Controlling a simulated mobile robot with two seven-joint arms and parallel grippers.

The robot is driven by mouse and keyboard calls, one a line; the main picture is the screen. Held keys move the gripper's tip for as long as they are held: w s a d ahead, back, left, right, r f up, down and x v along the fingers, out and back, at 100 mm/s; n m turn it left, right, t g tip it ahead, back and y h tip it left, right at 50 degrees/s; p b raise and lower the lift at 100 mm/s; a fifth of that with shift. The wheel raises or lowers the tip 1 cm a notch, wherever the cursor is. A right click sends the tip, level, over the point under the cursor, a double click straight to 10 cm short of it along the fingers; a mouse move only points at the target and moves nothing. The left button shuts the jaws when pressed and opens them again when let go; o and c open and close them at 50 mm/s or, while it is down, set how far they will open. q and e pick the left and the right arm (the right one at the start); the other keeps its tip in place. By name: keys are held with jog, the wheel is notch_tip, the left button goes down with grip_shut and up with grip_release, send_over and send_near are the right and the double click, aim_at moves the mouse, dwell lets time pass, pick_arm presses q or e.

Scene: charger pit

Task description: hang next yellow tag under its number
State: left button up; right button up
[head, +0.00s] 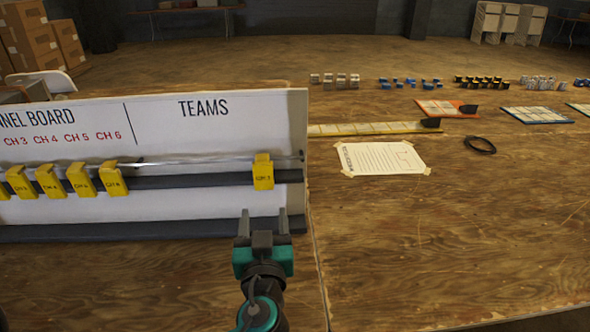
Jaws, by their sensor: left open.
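The white channel board (215,140) stands on the table at left, with red numbers CH 3 to CH 6 on its left part and TEAMS on its right part. Several yellow tags (112,180) hang on its dark rail at left, below the red numbers. A single yellow tag (263,172) hangs apart on the rail under TEAMS; its small lettering is hard to read. My left gripper (264,223) is open and empty, in front of the board's lower edge, just below the single tag and apart from it. My right gripper is not in view.
A taped paper sheet (382,158) lies right of the board. The front right of the wooden table (450,235) is clear.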

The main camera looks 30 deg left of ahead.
aim_at(263, 172)
pick_arm(q)
jog(key=p+x, duration=0.1)
jog(key=x, duration=0.1)
jog(key=p+x, duration=0.1)
jog(key=x, duration=0.2)
jog(key=r+p+x, duration=0.1)
jog(key=x, duration=0.1)
jog(key=shift+a+p, duration=0.2)
jog(key=shift+p, duration=0.15)
jog(key=b+x, duration=0.2)
jog(key=x, duration=0.1)
jog(key=b+x, duration=0.1)
jog(key=x, duration=0.1)
jog(key=shift+w+a+f, duration=0.1)
jog(key=shift+w+f, duration=0.15)
jog(key=shift+f, duration=0.15)
jog(key=shift+r, duration=0.1)
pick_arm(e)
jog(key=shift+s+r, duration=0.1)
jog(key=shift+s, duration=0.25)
pick_arm(q)
jog(key=shift+c, duration=0.5)
jog(key=c, duration=0.6)
jog(key=shift+r+p, duration=0.35)
jog(key=shift+r, duration=0.55)
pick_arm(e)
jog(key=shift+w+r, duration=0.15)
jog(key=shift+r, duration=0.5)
